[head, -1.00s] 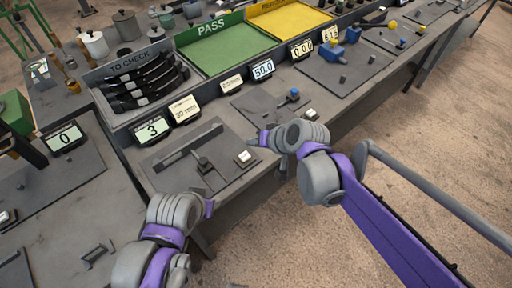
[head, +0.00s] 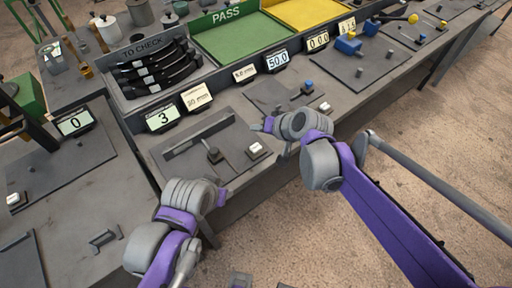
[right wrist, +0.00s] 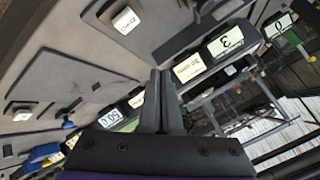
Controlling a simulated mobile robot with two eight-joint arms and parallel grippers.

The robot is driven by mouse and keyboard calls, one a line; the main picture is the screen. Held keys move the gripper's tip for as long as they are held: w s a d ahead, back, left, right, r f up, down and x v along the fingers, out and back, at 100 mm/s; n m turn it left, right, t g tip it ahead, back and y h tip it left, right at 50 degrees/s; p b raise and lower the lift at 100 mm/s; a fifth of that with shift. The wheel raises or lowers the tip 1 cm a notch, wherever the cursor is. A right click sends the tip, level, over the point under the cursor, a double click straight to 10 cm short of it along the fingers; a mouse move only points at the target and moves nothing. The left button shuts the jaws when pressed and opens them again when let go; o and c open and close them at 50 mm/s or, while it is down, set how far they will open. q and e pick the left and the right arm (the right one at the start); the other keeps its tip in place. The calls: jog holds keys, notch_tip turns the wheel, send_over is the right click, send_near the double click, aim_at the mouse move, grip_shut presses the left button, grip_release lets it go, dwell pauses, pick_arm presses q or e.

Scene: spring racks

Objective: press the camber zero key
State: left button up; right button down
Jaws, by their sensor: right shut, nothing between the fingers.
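A plate (head: 190,160) holds a slotted gauge with a small dark post, and a white key (head: 256,149) stands at its right end, in front of the display reading 3 (head: 163,118). The lettering on that display is too small to read surely. A white key with small lettering also shows at the upper left of the right wrist view (right wrist: 126,20). My right gripper (head: 263,125) is just behind and above the white key in the head view, apart from it. In the right wrist view its fingers (right wrist: 161,88) are together and empty. My left gripper (head: 221,194) is low in front of the bench, its fingers mostly hidden.
A plate with a blue knob (head: 307,86) and another white key (head: 325,107) lies to the right, by the display reading 50.0 (head: 277,62). A TO CHECK rack (head: 125,100) of dark springs and a green PASS tray (head: 235,45) stand behind. Another station's display reads 0 (head: 75,122).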

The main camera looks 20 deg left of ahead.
jog(key=b, duration=0.3)
send_over(258, 150)
notch_tip(258, 150, down, 6)
jog(key=shift+f, duration=0.15)
pick_arm(q)
jog(key=f, duration=0.2)
jog(key=s+f, duration=0.1)
jog(key=f+b, duration=0.1)
jog(key=f, duration=0.1)
jog(key=shift+s+f, duration=0.35)
jog(key=shift+s, duration=0.05)
pick_arm(e)
jog(key=shift+f, duration=0.4)
dwell(0.5)
pick_arm(q)
jog(key=shift+s+f, duration=0.1)
jog(key=shift+f, duration=0.2)
pick_arm(e)
jog(key=shift+f, duration=0.4)
